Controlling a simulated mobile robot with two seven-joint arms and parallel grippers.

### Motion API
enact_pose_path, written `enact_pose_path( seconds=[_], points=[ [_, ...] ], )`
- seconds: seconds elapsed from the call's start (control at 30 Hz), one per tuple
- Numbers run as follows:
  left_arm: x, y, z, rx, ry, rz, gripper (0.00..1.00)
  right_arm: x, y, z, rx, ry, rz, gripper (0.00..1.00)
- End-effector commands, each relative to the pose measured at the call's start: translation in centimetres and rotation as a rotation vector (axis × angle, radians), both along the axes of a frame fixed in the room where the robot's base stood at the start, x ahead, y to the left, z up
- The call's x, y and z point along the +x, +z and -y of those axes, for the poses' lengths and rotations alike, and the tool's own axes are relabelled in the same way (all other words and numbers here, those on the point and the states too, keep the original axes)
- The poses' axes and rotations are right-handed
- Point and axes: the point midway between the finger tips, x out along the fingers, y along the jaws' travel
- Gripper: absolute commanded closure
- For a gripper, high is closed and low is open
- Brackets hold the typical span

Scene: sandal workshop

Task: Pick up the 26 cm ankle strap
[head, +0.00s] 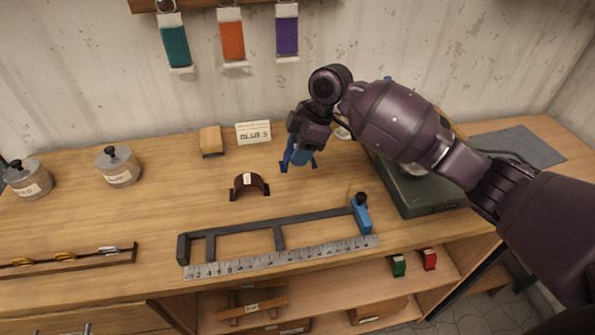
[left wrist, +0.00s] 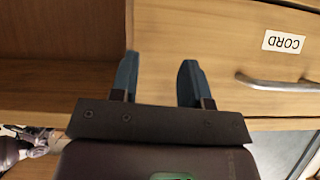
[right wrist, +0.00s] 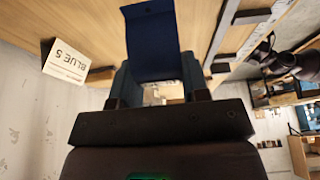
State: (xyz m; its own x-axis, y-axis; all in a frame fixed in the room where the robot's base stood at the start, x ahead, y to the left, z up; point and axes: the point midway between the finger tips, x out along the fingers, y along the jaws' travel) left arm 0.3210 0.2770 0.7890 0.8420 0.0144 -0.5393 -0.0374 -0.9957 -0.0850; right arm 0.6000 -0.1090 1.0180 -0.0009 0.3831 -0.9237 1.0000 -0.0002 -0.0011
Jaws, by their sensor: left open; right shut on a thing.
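My right gripper (head: 301,154) is shut on a dark blue strap (right wrist: 151,42) and holds it over the table's back middle, in front of a small sign. In the right wrist view the strap shows as a broad flat band between the fingers (right wrist: 153,88). Its length marking cannot be seen. A brown arched strap (head: 251,183) with a small white label stands on the table to the left; the label is too small to read. My left gripper (left wrist: 157,82) is open and empty in the left wrist view, before a drawer front labelled CORD; the head view does not show it.
A measuring frame (head: 230,227) with a blue stop and a steel ruler (head: 280,257) lies along the table's front. A white sign (head: 253,132) and a wooden block (head: 211,140) stand behind. Two grey tins (head: 118,168) are at left. A green box (head: 420,196) is at right.

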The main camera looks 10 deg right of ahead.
Motion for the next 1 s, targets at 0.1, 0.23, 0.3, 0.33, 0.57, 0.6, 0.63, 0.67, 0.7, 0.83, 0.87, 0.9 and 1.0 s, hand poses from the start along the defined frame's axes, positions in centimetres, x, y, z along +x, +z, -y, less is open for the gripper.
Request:
enact_pose_path(
  seconds=[0.1, 0.23, 0.3, 0.33, 0.57, 0.6, 0.63, 0.67, 0.7, 0.83, 0.87, 0.9, 1.0],
  points=[
    [0.1, 0.0, 0.0, 0.000, -0.002, 0.002, 0.57, 0.0, -1.0, 0.0, 0.001, 0.000, 0.000, 0.80],
    [0.3, 0.0, 0.0, 0.000, -0.002, 0.005, 0.57, 0.0, -1.5, 0.0, 0.001, -0.001, 0.000, 0.80],
    [0.3, 0.0, 0.0, 0.000, -0.002, 0.005, 0.57, 0.0, -2.1, 0.0, 0.000, -0.001, -0.001, 0.80],
    [0.3, -0.1, 0.0, 0.000, -0.002, 0.005, 0.57, 0.0, -2.5, 0.0, 0.000, -0.001, -0.001, 0.80],
    [0.2, -0.5, 0.0, 0.000, -0.002, 0.002, 0.57, 0.0, -6.1, 0.0, 0.000, -0.001, -0.001, 0.80],
    [0.2, -0.5, 0.0, 0.000, -0.002, 0.002, 0.57, 0.0, -6.6, 0.0, 0.000, -0.001, -0.001, 0.80],
    [0.2, -0.5, 0.0, 0.000, -0.002, 0.002, 0.57, 0.0, -6.8, 0.0, 0.000, -0.001, -0.001, 0.80],
    [0.2, -0.6, 0.0, 0.000, -0.001, 0.001, 0.57, 0.0, -6.9, 0.0, 0.000, -0.001, -0.001, 0.80],
    [0.2, -0.6, 0.0, 0.000, -0.001, 0.001, 0.57, 0.0, -7.0, 0.0, 0.000, -0.001, 0.000, 0.80],
    [0.0, -0.6, 0.0, 0.000, -0.001, -0.001, 0.57, 0.0, -6.9, 0.0, 0.000, 0.000, 0.001, 0.80],
    [0.0, -0.6, 0.0, 0.000, -0.001, -0.002, 0.57, 0.0, -6.9, 0.0, 0.000, 0.000, 0.001, 0.80],
    [-0.1, -0.7, 0.0, 0.000, 0.000, -0.004, 0.57, 0.0, -6.9, 0.0, 0.000, 0.000, 0.001, 0.80],
    [-0.3, -0.8, 0.0, 0.000, 0.001, -0.008, 0.57, 0.0, -7.1, 0.0, 0.000, -0.001, 0.000, 0.80]
  ],
)
